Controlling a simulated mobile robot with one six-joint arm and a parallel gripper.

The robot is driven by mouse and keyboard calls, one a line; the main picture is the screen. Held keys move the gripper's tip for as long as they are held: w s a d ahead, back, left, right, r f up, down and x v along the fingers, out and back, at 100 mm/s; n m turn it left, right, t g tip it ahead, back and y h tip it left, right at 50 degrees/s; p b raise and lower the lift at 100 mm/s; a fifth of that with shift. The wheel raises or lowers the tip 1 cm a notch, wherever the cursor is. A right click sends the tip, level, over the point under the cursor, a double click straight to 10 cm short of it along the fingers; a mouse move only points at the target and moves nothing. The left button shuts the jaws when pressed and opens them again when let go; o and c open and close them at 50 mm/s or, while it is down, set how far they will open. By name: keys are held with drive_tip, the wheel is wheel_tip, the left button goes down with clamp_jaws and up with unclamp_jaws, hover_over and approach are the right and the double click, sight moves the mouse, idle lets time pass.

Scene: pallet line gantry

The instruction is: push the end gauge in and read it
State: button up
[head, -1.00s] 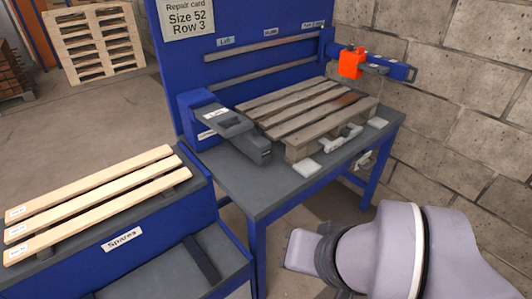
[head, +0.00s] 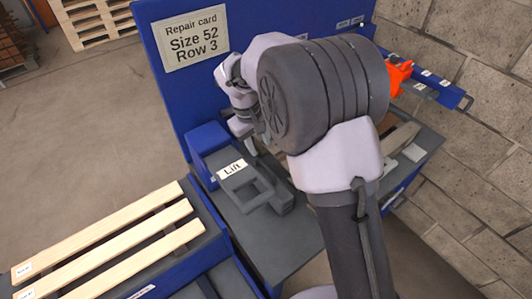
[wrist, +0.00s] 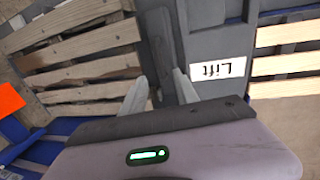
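An orange block (head: 400,75) sits on a blue rail (head: 440,90) at the bench's far right; I cannot tell which part is the end gauge, and no reading is legible. The orange block also shows at the left edge of the wrist view (wrist: 9,100). The worn pallet (wrist: 80,65) lies on the bench, mostly hidden behind my arm in the head view. My gripper (wrist: 161,78) has its two fingers apart with nothing held, over the dark lift arm, well left of the orange block in the head view (head: 246,138).
The grey lift (head: 245,185), labelled "Lift", stands at the bench's near left. Pale spare boards (head: 120,240) lie on the blue stand at lower left. A block wall (head: 490,150) closes the right side.

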sight(267, 167)
drive_tip(key=f+b, duration=0.1)
drive_tip(key=f, duration=0.3)
drive_tip(key=w+d+f, duration=0.1)
drive_tip(key=f, duration=0.3)
drive_tip(key=w+d+f+b, duration=0.1)
drive_tip(key=f, duration=0.3)
drive_tip(key=shift+f+b, duration=0.35)
drive_tip(key=shift+s, duration=0.1)
drive_tip(key=shift+c, duration=0.5)
clamp_jaws()
